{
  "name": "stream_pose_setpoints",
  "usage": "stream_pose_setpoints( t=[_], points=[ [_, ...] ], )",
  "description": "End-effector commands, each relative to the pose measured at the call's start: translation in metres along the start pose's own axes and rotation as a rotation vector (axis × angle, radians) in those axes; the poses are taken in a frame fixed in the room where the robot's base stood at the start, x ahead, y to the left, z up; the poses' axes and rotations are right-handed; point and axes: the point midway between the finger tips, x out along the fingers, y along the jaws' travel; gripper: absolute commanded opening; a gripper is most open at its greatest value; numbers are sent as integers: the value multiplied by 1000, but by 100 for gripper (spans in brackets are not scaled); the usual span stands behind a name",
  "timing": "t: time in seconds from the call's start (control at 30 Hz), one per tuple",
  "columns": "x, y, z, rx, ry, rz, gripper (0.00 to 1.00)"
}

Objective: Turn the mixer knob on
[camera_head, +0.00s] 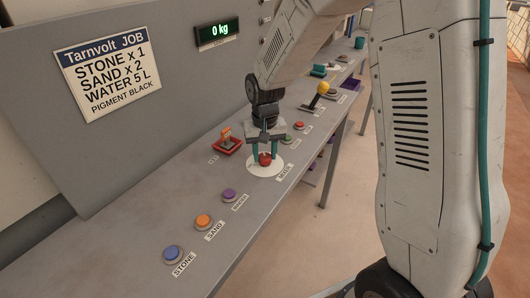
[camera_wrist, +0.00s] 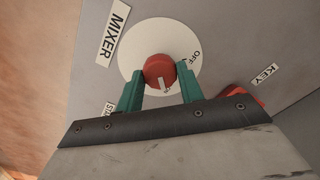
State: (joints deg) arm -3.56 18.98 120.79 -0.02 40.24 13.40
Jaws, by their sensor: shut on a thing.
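The mixer knob (camera_head: 265,159) is red and sits on a round white dial (camera_head: 263,172) on the grey bench. In the wrist view the knob (camera_wrist: 159,68) has a white pointer mark aimed toward the bottom of the picture, near small lettering partly hidden at the dial's lower edge. The word OFF shows on the dial (camera_wrist: 142,35) to the right of the knob. My gripper (camera_head: 265,153) points down over the dial, and its teal fingers, also in the wrist view (camera_wrist: 160,80), are shut on the knob from both sides.
Blue (camera_head: 172,254), orange (camera_head: 203,220) and purple (camera_head: 229,194) buttons line the bench in front. A red key fixture (camera_head: 228,147) stands left of the dial. Green (camera_head: 286,140) and red (camera_head: 299,126) buttons and a yellow-topped lever (camera_head: 322,89) lie beyond.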

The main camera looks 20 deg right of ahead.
Motion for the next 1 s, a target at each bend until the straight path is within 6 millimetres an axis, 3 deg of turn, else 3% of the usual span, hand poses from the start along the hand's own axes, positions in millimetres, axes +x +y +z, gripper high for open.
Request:
stream_pose_setpoints(
  t=[0.3, 0.33, 0.4, 0.73, 1.0],
  points=[
    [-1, 0, -1, 2, 2, -1, 14],
    [-1, 0, -1, 2, 2, -1, 43],
    [-1, 0, -1, 2, 2, -1, 59],
    [-4, 0, -1, 1, 2, -1, 59],
    [-46, 0, -1, 1, 5, -2, 59]
  ],
)
